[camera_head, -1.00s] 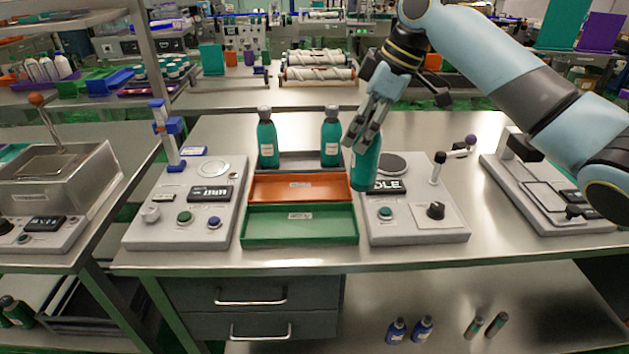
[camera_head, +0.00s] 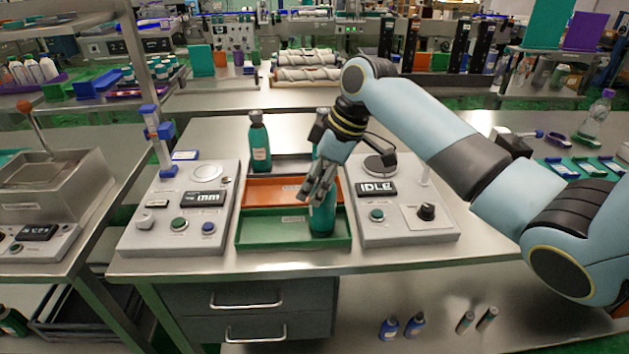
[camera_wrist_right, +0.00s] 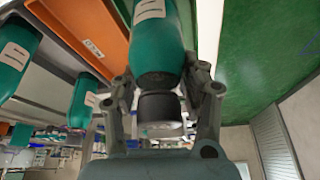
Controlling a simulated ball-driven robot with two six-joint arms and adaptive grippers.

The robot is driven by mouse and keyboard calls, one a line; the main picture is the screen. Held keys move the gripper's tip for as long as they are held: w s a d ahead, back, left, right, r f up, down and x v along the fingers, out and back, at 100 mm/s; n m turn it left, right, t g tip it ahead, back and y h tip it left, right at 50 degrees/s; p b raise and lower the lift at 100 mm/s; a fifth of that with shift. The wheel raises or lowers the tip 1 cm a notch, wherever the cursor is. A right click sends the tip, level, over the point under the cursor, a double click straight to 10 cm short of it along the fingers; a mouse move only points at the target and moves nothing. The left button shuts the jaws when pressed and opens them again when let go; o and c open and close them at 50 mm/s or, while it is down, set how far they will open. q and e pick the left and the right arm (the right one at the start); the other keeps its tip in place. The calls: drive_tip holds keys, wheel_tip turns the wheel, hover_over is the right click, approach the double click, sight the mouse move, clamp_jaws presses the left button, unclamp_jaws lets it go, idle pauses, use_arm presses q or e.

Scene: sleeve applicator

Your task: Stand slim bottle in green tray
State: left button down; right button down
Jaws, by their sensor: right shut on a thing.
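My right gripper (camera_head: 318,190) is shut on a teal slim bottle (camera_head: 323,219), gripping it at its upper part. The bottle is upright over the right end of the green tray (camera_head: 270,240); I cannot tell whether its base touches the tray floor. My left gripper is not in view.
The orange tray (camera_head: 265,190) lies just behind the green one. A teal bottle (camera_head: 259,142) stands in the grey tray further back; another is partly hidden behind my gripper. Device panels (camera_head: 150,235) and (camera_head: 400,225) flank the trays closely.

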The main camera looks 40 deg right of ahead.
drive_tip(key=c, duration=0.8)
unclamp_jaws()
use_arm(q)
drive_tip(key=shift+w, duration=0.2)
use_arm(e)
drive_tip(key=shift+o, duration=0.6)
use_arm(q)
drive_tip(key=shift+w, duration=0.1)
use_arm(e)
drive_tip(key=shift+d+r, duration=0.15)
drive_tip(key=shift+r, duration=0.35)
use_arm(q)
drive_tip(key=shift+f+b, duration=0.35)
drive_tip(key=shift+b, duration=0.05)
use_arm(e)
drive_tip(key=v, duration=1.1)
drive_tip(key=shift+s, duration=0.1)
